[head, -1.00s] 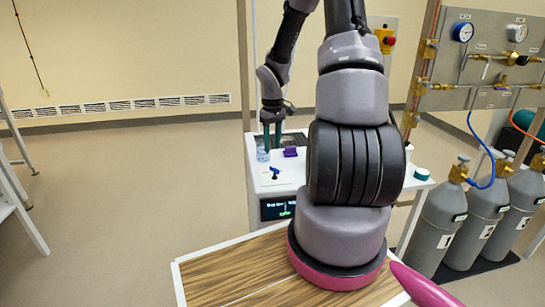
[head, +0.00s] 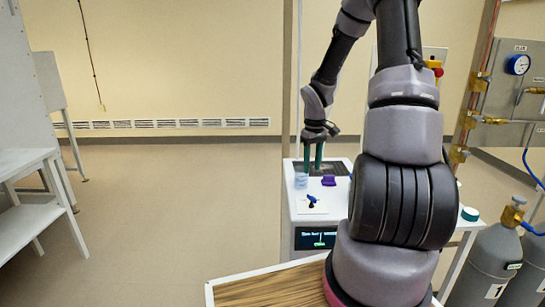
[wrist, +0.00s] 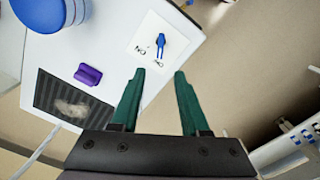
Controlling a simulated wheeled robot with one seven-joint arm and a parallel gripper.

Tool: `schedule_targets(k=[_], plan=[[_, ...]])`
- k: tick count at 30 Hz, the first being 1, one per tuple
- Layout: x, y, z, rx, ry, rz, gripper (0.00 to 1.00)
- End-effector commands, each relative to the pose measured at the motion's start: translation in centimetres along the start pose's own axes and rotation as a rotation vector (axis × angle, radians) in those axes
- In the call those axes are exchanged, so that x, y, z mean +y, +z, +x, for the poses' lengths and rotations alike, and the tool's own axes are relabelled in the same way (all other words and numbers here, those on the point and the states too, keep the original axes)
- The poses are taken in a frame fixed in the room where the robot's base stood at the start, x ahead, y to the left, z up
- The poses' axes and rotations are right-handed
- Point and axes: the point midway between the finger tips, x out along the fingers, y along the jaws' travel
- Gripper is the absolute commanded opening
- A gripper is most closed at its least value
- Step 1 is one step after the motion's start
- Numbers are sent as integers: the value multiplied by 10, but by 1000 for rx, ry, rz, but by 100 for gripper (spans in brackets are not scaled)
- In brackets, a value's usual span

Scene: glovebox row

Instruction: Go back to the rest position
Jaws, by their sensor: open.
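My gripper (head: 313,158) hangs from my arm over the back left of a white bench unit in the head view, fingers pointing down. In the wrist view its two green fingers (wrist: 160,98) stand apart with nothing between them. The white unit (head: 299,240) has a small dark screen (head: 316,238) on its front. The wrist view shows the purple block (wrist: 88,75) and the blue handle (wrist: 160,44) apart from the fingers.
Grey gas cylinders (head: 492,262) and a gauge panel (head: 508,105) stand at the right. A white table (head: 28,228) stands at the left. A dark grille (wrist: 66,100) is set in the unit's top. The floor (head: 165,215) between table and unit is clear.

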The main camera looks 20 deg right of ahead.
Motion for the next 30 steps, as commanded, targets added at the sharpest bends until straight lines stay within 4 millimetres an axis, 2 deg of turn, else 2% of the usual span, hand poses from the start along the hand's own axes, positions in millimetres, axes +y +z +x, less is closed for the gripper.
schedule_targets(k=[5, 8, 14, 21, 27, 30], plan=[[-2, 1, -13, 9, 16, 15, 45], [-10, 5, -41, 29, 49, 51, 45], [-39, 25, -121, 124, 113, 182, 45], [-87, 64, -203, 288, 103, 351, 45], [-130, 107, -255, 441, 11, 475, 45], [-149, 129, -273, 511, -58, 525, 45]])
